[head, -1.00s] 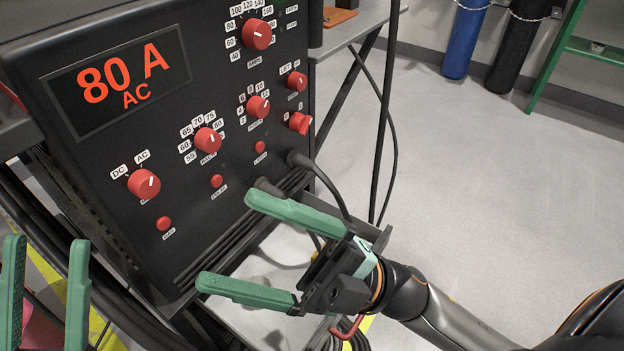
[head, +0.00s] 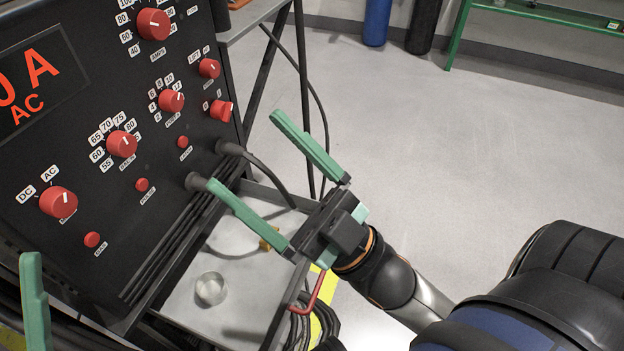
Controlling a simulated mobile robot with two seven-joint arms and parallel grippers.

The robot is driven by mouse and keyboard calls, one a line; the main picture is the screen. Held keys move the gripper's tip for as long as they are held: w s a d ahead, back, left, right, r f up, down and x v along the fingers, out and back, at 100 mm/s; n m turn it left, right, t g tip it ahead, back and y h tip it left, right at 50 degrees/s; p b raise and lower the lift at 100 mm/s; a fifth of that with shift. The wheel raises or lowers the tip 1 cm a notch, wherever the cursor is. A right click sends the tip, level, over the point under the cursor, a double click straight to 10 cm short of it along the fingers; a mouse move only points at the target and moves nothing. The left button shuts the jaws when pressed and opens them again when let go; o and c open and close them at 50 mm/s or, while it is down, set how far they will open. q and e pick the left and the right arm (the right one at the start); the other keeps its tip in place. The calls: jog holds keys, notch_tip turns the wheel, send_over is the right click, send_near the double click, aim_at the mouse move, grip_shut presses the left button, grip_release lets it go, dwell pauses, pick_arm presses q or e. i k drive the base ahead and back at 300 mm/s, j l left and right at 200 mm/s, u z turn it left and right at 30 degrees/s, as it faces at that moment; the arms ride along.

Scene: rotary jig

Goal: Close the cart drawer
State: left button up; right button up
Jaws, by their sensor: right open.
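The cart drawer (head: 213,322) is a grey tray pulled out from under the black welder. A red handle (head: 318,290) is at its outer right side, just below my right gripper. My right gripper (head: 243,150) is open and empty, its two green fingers spread above the drawer and pointing toward the welder front. It hides part of the drawer's outer edge and the top of the handle. One green finger of my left gripper (head: 34,305) shows at the lower left edge; its other finger is out of view.
The welder (head: 160,215) has red knobs and a display. A metal cup (head: 211,288) and a small brass-coloured piece (head: 270,238) are in the drawer. Cables (head: 255,165) run from the welder front. Coiled cable (head: 318,330) lies below the handle.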

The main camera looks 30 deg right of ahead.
aim_at(264, 287)
jog(key=l+z, duration=0.1)
jog(key=z, duration=0.7)
jog(key=k+j+u, duration=0.5)
jog(key=k+u, duration=0.15)
